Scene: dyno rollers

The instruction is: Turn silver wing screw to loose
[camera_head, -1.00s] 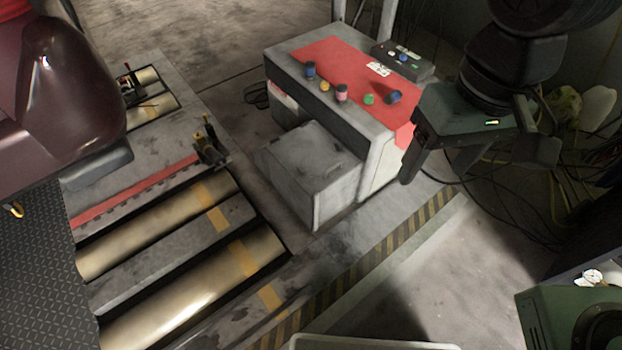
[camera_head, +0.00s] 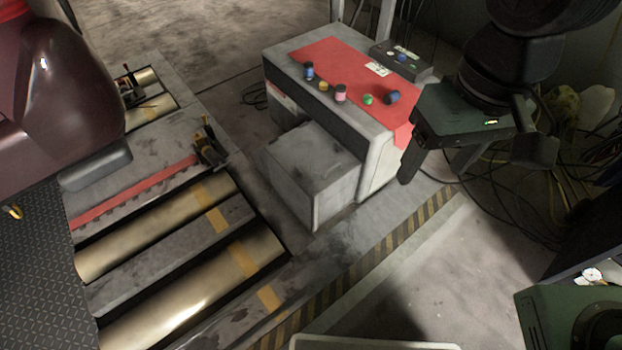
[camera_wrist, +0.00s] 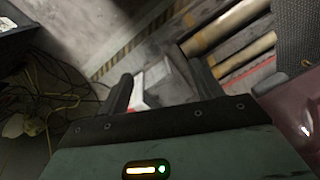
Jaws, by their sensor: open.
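My gripper (camera_head: 432,174) hangs at the upper right in the head view, in front of the grey console's right edge. Its two dark fingers are apart with nothing between them. In the wrist view the open fingers (camera_wrist: 163,76) frame part of the blurred console below. I cannot make out a silver wing screw for sure in either view. A small upright bracket with brass-coloured parts (camera_head: 208,150) stands at the end of the red strip by the rollers. It is too small to tell whether a wing screw is on it. My gripper is well apart from it.
Metal rollers (camera_head: 170,225) lie at left, below a dark red car body (camera_head: 70,90). Cables tangle at right.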

